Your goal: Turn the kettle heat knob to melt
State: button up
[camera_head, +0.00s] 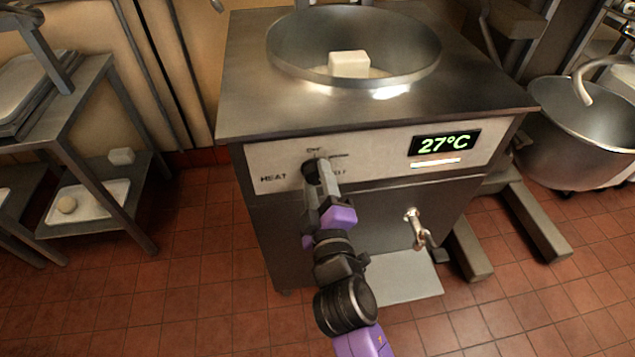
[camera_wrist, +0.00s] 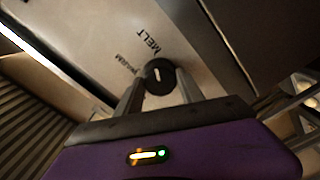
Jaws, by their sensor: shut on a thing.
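The kettle (camera_head: 370,110) is a steel box with a round bowl set in its top. Its black heat knob (camera_head: 310,173) is on the front panel, right of the word HEAT. The knob also shows in the wrist view (camera_wrist: 160,80), with a short pale mark on its face. MELT (camera_wrist: 152,39) is printed near it, with a smaller word, probably WARM, beside that. My gripper (camera_head: 324,172) is shut on the knob, one finger on each side. It hides part of the panel lettering in the head view.
The panel display (camera_head: 445,143) reads 27°C. A white block (camera_head: 349,65) sits in the bowl. A tap (camera_head: 416,228) sticks out of the kettle front, right of my arm. A shelf rack (camera_head: 75,150) stands left and a mixer bowl (camera_head: 585,130) right. Tiled floor lies open at left.

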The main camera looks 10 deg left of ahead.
dwell(0.4)
jog(key=o, duration=1.4)
jog(key=shift+c, duration=0.2)
jog(key=v, duration=0.7)
jog(key=shift+s, duration=0.4)
jog(key=shift+d, duration=0.15)
